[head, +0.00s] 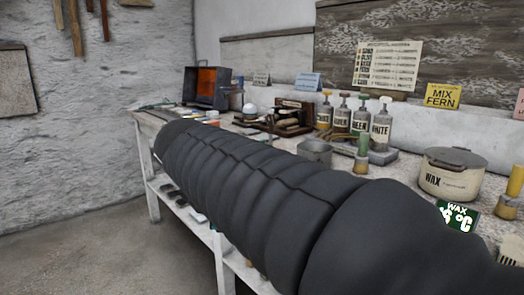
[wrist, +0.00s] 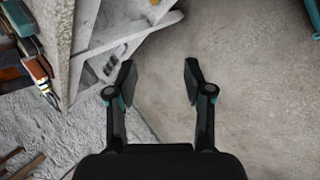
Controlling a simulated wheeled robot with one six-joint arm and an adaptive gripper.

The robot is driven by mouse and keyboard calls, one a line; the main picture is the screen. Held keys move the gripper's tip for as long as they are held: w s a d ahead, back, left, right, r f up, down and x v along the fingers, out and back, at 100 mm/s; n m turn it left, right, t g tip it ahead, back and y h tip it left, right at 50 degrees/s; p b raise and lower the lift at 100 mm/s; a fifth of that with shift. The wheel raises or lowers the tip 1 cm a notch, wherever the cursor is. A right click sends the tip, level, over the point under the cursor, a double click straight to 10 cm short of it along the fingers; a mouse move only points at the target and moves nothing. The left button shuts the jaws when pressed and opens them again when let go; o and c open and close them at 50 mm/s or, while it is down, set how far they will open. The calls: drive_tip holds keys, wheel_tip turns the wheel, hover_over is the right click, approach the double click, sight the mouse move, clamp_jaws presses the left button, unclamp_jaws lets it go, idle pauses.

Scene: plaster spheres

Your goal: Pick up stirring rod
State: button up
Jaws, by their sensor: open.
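My gripper (wrist: 158,80) shows in the wrist view with its two dark fingers spread apart. Nothing is between them, and bare floor lies beyond. In the head view my black ribbed arm crosses the middle of the picture and hides much of the workbench, and my gripper cannot be made out there. I cannot pick out a stirring rod with certainty in either view. It may be hidden behind the arm or too small to tell.
The workbench (head: 148,117) runs along the wall; its corner and legs (wrist: 90,62) show in the wrist view. The floor (head: 75,250) left is clear.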

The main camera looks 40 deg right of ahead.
drive_tip(key=w+d+r+n+h+b, duration=0.1)
drive_tip(key=w+d+r+n+h, duration=0.3)
drive_tip(key=w+d+r+n, duration=0.35)
drive_tip(key=n+g+h+b, duration=0.1)
drive_tip(key=n+g+h, duration=0.1)
drive_tip(key=n+h, duration=0.15)
approach(268, 128)
drive_tip(key=x, duration=0.4)
drive_tip(key=b+x, duration=0.1)
drive_tip(key=x, duration=0.1)
drive_tip(key=shift+w+a+f, duration=0.1)
drive_tip(key=shift+f, duration=0.2)
drive_tip(key=shift+r+x, duration=0.15)
drive_tip(key=shift+x, duration=1.15)
drive_tip(key=shift+r+x, duration=0.2)
drive_tip(key=shift+x, duration=1.1)
clamp_jaws()
drive_tip(key=shift+h, duration=0.25)
